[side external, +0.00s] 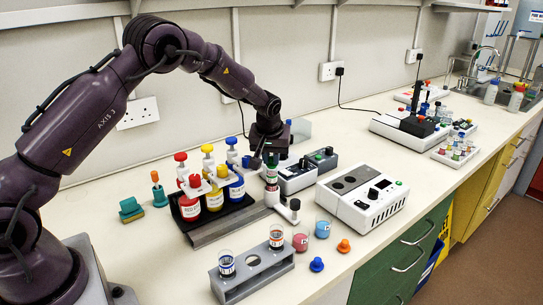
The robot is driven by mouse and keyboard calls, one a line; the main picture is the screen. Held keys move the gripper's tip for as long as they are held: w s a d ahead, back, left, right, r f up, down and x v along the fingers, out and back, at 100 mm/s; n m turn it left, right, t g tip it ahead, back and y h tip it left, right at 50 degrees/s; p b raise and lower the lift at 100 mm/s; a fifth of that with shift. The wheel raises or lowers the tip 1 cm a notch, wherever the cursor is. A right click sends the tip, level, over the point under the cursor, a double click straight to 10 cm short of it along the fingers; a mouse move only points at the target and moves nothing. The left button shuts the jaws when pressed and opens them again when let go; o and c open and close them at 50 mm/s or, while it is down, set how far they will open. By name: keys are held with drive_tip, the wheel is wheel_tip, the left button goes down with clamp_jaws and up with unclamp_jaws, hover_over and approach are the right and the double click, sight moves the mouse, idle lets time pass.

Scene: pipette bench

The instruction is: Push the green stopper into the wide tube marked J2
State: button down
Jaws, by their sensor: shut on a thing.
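My gripper (270,157) points down over the middle of the bench, to the right of the blue-capped bottle. It is shut on a small green thing, which looks like the green stopper (271,167); the fingers hide much of it. Directly below is a short clear tube (271,177) with a green band, standing in a small white holder (272,196) with a black knob. I cannot tell whether stopper and tube touch. Two more labelled tubes, one left (227,265) and one right (276,238), stand in the grey rack. No J2 mark is readable.
Red, yellow and blue bottles (214,198) stand in a dark tray close left. Grey-white devices (362,196) stand to the right. A blue stopper (317,265), an orange stopper (344,246) and two small cups (323,228) are in front. Bench at front left is clear.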

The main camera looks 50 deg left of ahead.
drive_tip(key=shift+f, duration=0.55)
idle(0.4)
drive_tip(key=c, duration=1)
unclamp_jaws()
drive_tip(key=v, duration=1.2)
drive_tip(key=shift+s+d+r+m+t+h, duration=0.45)
drive_tip(key=shift+s+d+r+m, duration=1.25)
drive_tip(key=shift+s, duration=3.35)
drive_tip(key=shift+s+d+r+m+t+h, duration=0.45)
drive_tip(key=shift+s+d+r+m, duration=1.2)
drive_tip(key=shift+s, duration=3.35)
drive_tip(key=shift+s+d+r+m+t+h, duration=0.45)
drive_tip(key=shift+s+d+r+m, duration=1.2)
drive_tip(key=shift+s, duration=3.4)
